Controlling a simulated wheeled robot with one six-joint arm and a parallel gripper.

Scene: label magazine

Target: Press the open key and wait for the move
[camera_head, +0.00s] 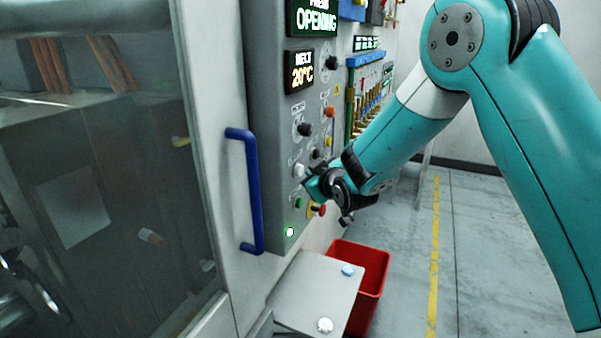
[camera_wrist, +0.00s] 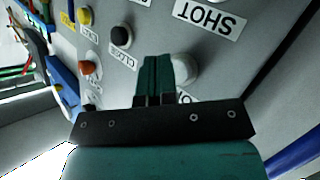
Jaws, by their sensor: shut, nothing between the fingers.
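The white round key (camera_wrist: 186,68) sits on the grey control panel in the wrist view, with a partly hidden label beside it that starts with "O". In the head view a white key (camera_head: 299,170) shows on the panel just above my gripper (camera_head: 311,184). My gripper is shut and empty. In the wrist view its fingers (camera_wrist: 156,68) reach to the panel right beside the white key and overlap its edge; I cannot tell whether they touch it. The upper display (camera_head: 317,20) reads "OPENING", with its top line cut off.
A black key (camera_wrist: 121,36) and an orange one (camera_wrist: 86,68) are close by. A red emergency button (camera_head: 321,210) sits below my gripper. A blue door handle (camera_head: 250,190) stands out at left. A metal shelf (camera_head: 310,290) and a red bin (camera_head: 372,262) are below.

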